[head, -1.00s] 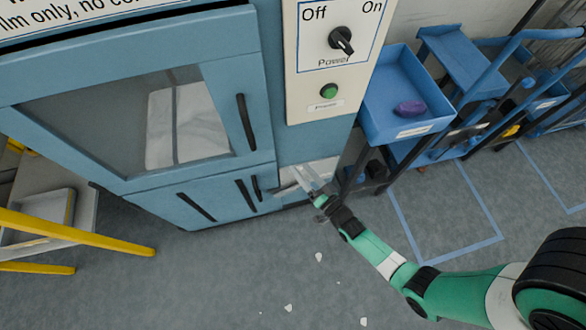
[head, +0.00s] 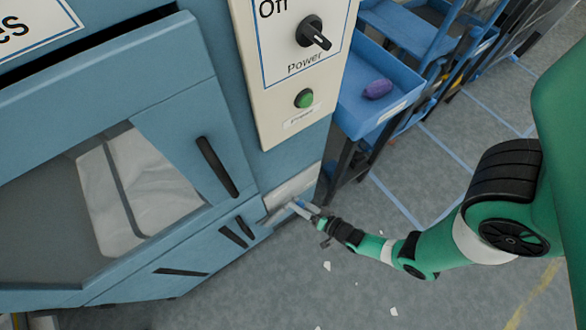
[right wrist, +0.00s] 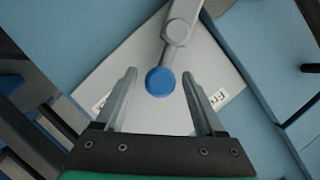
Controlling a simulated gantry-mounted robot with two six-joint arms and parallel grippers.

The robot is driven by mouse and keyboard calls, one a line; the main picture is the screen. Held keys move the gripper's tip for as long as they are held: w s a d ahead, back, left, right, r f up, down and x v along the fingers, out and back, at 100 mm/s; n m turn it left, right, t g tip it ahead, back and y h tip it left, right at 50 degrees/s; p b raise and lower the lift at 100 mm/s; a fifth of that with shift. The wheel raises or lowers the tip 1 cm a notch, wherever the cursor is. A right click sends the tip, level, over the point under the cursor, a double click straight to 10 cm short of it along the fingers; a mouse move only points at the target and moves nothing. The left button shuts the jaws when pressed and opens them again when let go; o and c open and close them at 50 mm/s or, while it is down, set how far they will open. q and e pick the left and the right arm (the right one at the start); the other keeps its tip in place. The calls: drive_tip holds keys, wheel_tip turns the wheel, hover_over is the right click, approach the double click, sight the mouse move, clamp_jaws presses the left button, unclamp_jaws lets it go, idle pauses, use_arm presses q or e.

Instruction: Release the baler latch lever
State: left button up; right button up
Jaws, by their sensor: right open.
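The latch lever (right wrist: 178,28) is a grey metal arm with a round blue knob (right wrist: 160,81) at its end. It is mounted on a pale plate (right wrist: 140,60) on the blue baler (head: 215,120). In the head view the plate (head: 294,186) is low on the baler's right side. My right gripper (right wrist: 158,76) is open, with the knob between its two fingers and a gap on each side. In the head view my right gripper (head: 293,207) is in front of the plate and partly covers the lever. My left gripper is out of view.
A control panel with a black power knob (head: 313,33) and a green button (head: 304,98) is above the plate. A blue cart (head: 358,116) with a purple roll (head: 377,88) stands to the right. Black door handles (head: 217,167) stick out at left. White scraps lie on the floor.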

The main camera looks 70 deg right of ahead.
sight(294, 201)
drive_tip(key=x, duration=0.3)
drive_tip(key=shift+w+b, duration=0.15)
drive_tip(key=shift+b, duration=0.2)
drive_tip(key=shift+c, duration=1.1)
clamp_jaws()
